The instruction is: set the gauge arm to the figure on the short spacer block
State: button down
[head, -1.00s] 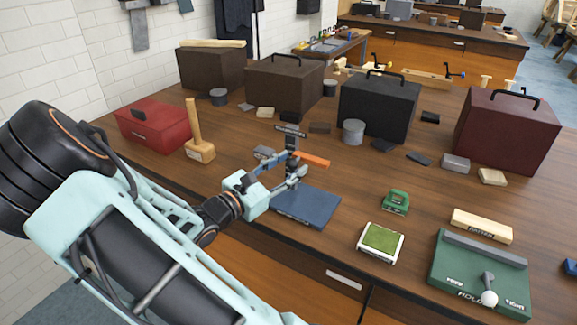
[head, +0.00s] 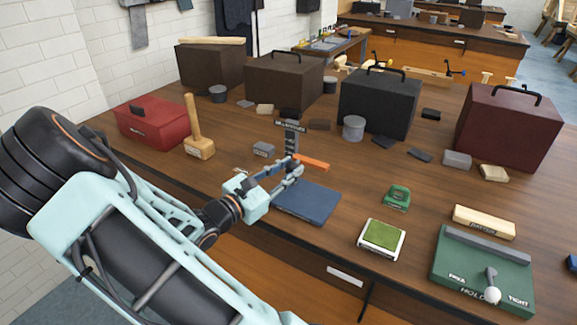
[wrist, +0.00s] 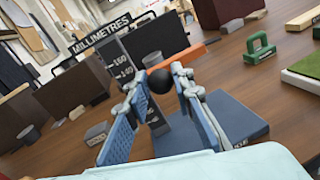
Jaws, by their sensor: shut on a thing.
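The gauge has a blue base (head: 308,202), a dark upright post (head: 291,140) and an orange arm (head: 312,162). My gripper (head: 294,168) is at the post, beside the orange arm. In the wrist view its fingers (wrist: 166,88) are shut on a black ball knob (wrist: 160,81) at the orange arm's near end. A small grey block (head: 263,150) with unreadable lettering lies left of the gauge; it may be the short spacer block.
A mallet (head: 199,136) and red box (head: 153,122) stand left. Several large cases, including a black one (head: 378,103), stand behind.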

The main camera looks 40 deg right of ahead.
notch_tip(320, 180, down, 6)
jog(key=shift+r+b, duration=0.1)
jog(key=shift+b, duration=1.15)
jog(key=shift+r, duration=0.1)
jog(key=c, duration=1.7)
grip_release()
jog(key=shift+o, duration=0.2)
jog(key=shift+a, duration=0.1)
jog(key=s+a, duration=0.2)
jog(key=a, duration=0.9)
jog(key=shift+s+a, duration=0.15)
jog(key=shift+a, duration=0.15)
